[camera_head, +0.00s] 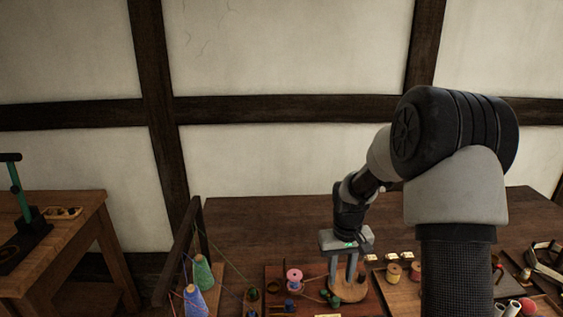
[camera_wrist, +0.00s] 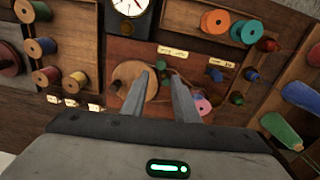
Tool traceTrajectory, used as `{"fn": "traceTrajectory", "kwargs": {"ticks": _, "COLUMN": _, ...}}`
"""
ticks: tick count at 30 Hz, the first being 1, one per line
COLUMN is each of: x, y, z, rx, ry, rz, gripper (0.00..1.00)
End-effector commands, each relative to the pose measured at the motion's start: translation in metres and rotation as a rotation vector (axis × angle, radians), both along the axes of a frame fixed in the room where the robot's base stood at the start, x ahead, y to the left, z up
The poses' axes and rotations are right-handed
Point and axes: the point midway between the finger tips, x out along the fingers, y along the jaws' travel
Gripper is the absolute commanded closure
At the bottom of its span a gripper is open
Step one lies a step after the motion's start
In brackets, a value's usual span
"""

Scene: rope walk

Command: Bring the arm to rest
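My arm reaches out over the dark wooden table and bends downward. In the head view my gripper (camera_head: 342,278) points down, with its two grey fingers apart, above or at a round wooden disc (camera_head: 352,292) on a reddish-brown board (camera_head: 276,273). In the wrist view my gripper (camera_wrist: 161,75) is also open, with a gap between its fingertips and nothing visibly held. The wooden disc (camera_wrist: 137,90) shows beside the left finger there. I cannot tell from these frames how far the fingertips are above the board.
Thread spools stand close around: a pink spool (camera_head: 294,279), a green cone (camera_head: 203,273) and a blue cone (camera_head: 195,301). A wooden bench (camera_head: 60,236) stands at the left. The table's back (camera_head: 270,224) is clear.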

Motion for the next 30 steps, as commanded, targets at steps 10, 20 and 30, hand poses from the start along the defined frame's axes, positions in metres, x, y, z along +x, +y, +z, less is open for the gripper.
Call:
{"fn": "traceTrajectory", "kwargs": {"ticks": 10, "x": -0.082, "y": 0.019, "z": 0.186, "rx": -0.057, "ry": -0.196, "rz": -0.019, "gripper": 0.73}}
{"fn": "traceTrajectory", "kwargs": {"ticks": 20, "x": -0.196, "y": 0.04, "z": 0.271, "rx": -0.013, "ry": -0.383, "rz": -0.049, "gripper": 0.73}}
{"fn": "traceTrajectory", "kwargs": {"ticks": 30, "x": -0.245, "y": 0.049, "z": 0.28, "rx": 0.035, "ry": -0.459, "rz": -0.056, "gripper": 0.73}}
